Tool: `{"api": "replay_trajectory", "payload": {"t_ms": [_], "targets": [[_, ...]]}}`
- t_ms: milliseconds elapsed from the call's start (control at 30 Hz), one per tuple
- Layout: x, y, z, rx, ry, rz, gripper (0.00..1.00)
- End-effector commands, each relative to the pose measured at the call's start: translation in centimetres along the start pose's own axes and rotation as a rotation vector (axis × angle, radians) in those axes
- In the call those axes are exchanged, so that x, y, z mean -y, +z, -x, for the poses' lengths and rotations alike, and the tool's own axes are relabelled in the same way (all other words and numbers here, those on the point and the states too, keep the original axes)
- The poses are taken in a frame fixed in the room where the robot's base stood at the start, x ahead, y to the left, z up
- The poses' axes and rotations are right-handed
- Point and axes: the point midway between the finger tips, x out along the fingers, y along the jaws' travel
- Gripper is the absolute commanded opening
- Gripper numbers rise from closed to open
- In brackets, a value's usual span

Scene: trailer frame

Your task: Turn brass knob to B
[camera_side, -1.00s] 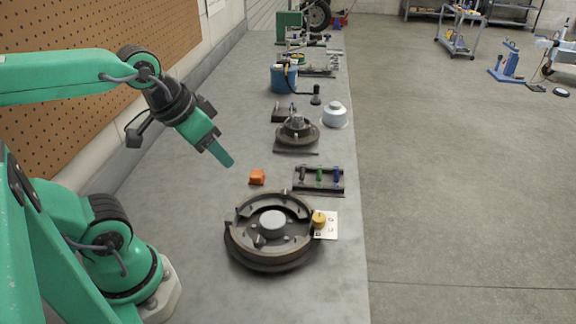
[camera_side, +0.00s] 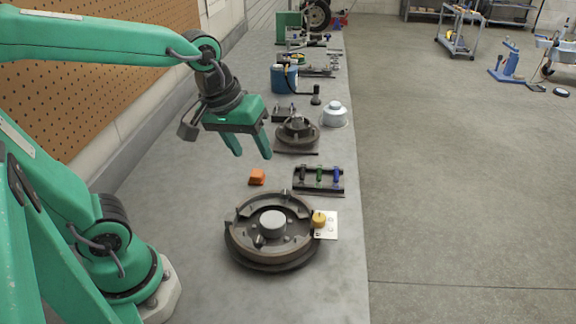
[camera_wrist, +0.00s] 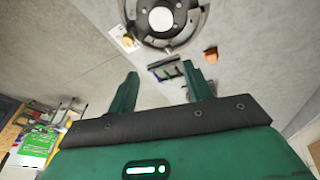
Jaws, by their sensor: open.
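The brass knob (camera_side: 319,218) sits on a small white plate (camera_side: 330,232) with dark marks, at the right edge of the round brake drum. The letters on the plate are too small to read. In the wrist view the knob (camera_wrist: 127,41) shows at the upper left, beside the drum. My gripper (camera_side: 251,156) is open and empty, with its two green fingers pointing down. It is in the air above the bench, behind and to the left of the knob, and well apart from it. Which way the knob points cannot be told.
The large round brake drum (camera_side: 240,238) stands left of the knob. An orange block (camera_side: 257,177) and a dark rack (camera_side: 319,190) with coloured pieces lie behind it. A hub assembly (camera_side: 297,150), a metal canister (camera_side: 334,117) and a blue can (camera_side: 283,78) stand farther back.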

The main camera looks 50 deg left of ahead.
Motion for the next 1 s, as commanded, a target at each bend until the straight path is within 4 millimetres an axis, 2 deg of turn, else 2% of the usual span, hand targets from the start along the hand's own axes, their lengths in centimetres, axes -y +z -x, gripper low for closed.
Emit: {"api": "replay_trajectory", "payload": {"t_ms": [500, 800, 1000], "targets": [[-6.3, -2.6, -6.5, 0.138, -0.143, 0.599, 0.51], [-9.5, -2.7, -11.3, 0.160, -0.261, 0.921, 0.51], [-10.6, -2.6, -13.2, 0.156, -0.308, 1.042, 0.51]]}}
